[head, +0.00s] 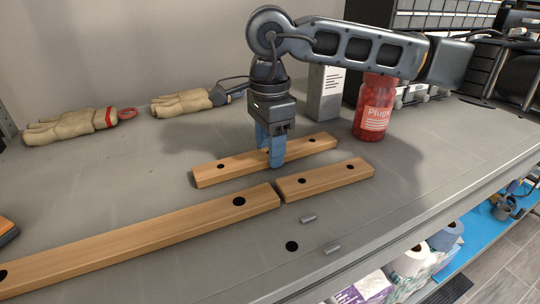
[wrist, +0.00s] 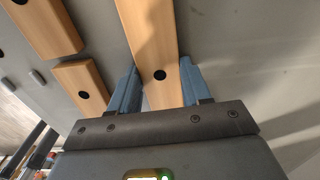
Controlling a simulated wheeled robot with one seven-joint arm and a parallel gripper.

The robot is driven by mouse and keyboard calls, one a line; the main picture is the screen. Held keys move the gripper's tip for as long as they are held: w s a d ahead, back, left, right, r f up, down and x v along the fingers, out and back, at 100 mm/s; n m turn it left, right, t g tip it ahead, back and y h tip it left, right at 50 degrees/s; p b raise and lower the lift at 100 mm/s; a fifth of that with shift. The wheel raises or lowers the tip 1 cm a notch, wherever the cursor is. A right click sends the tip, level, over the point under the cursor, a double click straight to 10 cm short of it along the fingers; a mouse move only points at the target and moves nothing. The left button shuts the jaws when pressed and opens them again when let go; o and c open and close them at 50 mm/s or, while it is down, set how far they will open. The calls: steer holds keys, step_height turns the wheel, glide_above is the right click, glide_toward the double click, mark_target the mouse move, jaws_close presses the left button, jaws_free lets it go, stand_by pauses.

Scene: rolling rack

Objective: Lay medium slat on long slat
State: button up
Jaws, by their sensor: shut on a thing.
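The medium slat (head: 225,169) is a wooden bar with dark holes, at or just above the grey surface; I cannot tell whether it touches. My gripper (head: 271,152) points down and is shut across its middle; in the wrist view the slat (wrist: 150,45) runs between the blue fingers (wrist: 158,90). The long slat (head: 140,236) lies in front and to the left, running off the left edge, with its right end near the short slat (head: 325,178). The wrist view shows the long slat (wrist: 45,28) and short slat (wrist: 88,82) at left.
Two grey pegs (head: 308,218) (head: 332,249) and a dark hole (head: 291,246) are near the front edge. A red jar (head: 373,108) and a grey box (head: 325,93) stand behind at right. Gloves (head: 70,127) (head: 182,103) lie at the back left.

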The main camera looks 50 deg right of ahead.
steer(key=shift+c, duration=0.6)
steer(key=shift+r+p, duration=0.65)
steer(key=shift+r, duration=2.35)
